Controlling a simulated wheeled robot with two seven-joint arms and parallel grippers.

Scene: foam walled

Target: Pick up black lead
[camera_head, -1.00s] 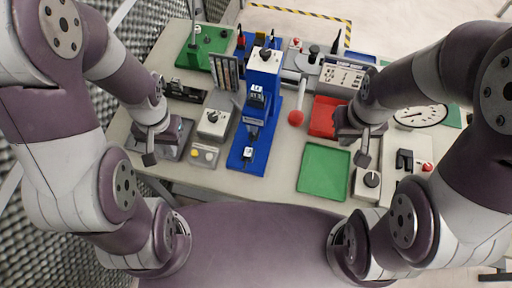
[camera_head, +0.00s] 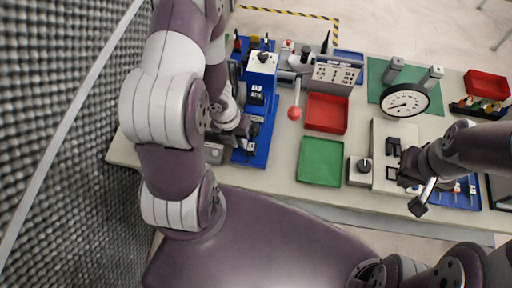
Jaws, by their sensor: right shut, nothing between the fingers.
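I cannot pick out the black lead with certainty. Small black, yellow and red upright pieces (camera_head: 254,43) stand at the back left, behind the blue tower fixture (camera_head: 262,68). My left gripper (camera_head: 243,142) is low at the front left, over or beside the lower part of the blue fixture's base. My arm hides much of the left side of the table, and the state of these fingers is unclear. My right gripper (camera_head: 420,204) is shut and empty, at the table's front right, beside a blue tray (camera_head: 466,194) with small tools.
A red tray (camera_head: 326,113) and a green tray (camera_head: 320,161) lie mid-table, near a red-knobbed lever (camera_head: 294,113). A round dial (camera_head: 405,101) stands on a green mat. A red bin (camera_head: 487,84) is at the far right. A grey foam wall (camera_head: 80,150) closes the left side.

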